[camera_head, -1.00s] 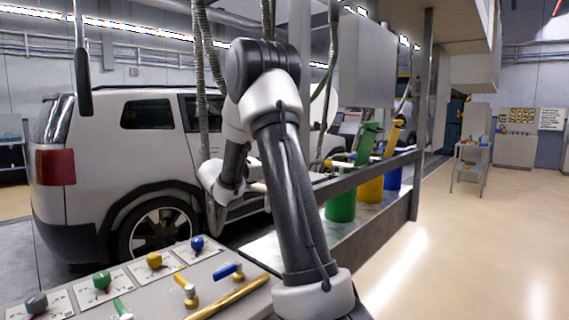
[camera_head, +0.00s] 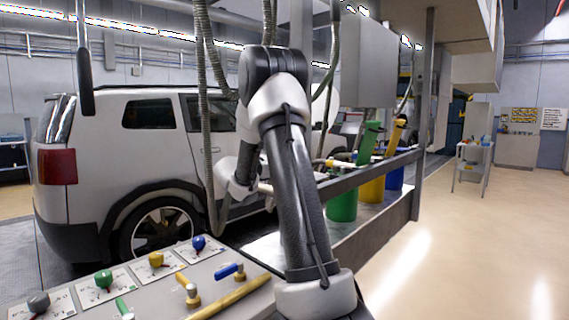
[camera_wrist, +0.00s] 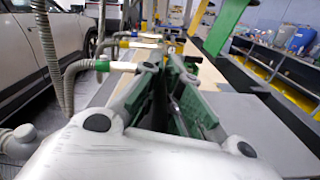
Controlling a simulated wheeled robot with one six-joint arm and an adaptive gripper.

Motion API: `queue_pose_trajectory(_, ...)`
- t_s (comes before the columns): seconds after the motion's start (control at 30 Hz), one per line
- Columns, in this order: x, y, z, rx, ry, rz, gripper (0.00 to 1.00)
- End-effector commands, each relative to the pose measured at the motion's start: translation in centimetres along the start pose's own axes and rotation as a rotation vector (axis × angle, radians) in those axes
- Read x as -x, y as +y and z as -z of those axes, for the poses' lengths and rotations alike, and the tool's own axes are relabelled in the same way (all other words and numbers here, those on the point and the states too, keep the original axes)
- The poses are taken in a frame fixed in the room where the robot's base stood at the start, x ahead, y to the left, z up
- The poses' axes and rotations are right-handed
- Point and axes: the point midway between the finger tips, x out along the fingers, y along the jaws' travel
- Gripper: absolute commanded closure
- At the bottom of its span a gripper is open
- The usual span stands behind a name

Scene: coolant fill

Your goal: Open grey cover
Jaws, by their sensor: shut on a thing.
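My gripper (camera_wrist: 180,80) shows in the wrist view, its two fingers reaching forward and close together, with green patches on and around them. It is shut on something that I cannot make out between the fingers. In the head view the gripper's tip is hidden behind my own arm. I cannot make out a grey cover in either view. The green bin (camera_head: 342,205) has its green cover (camera_head: 368,138) raised, and the yellow bin (camera_head: 372,190) has its yellow cover (camera_head: 396,132) raised.
A blue bin (camera_head: 395,180) stands beyond the yellow one. A metal rail (camera_head: 370,172) runs in front of the bins. A panel (camera_head: 225,265) with coloured knobs and handles is at lower left. A hanging hose (camera_head: 207,130) is close to my arm. A white car (camera_head: 110,170) stands left.

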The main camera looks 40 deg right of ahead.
Motion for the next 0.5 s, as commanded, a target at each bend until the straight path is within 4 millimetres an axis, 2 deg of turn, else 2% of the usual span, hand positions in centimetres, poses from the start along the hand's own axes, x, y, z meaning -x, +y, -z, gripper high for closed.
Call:
queue_pose_trajectory(0.27, 0.0, 0.0, -0.5, -0.024, -0.001, 0.000, 1.00)
queue_pose_trajectory(0.5, 0.0, -0.3, -2.5, -0.141, -0.002, 0.001, 1.00)
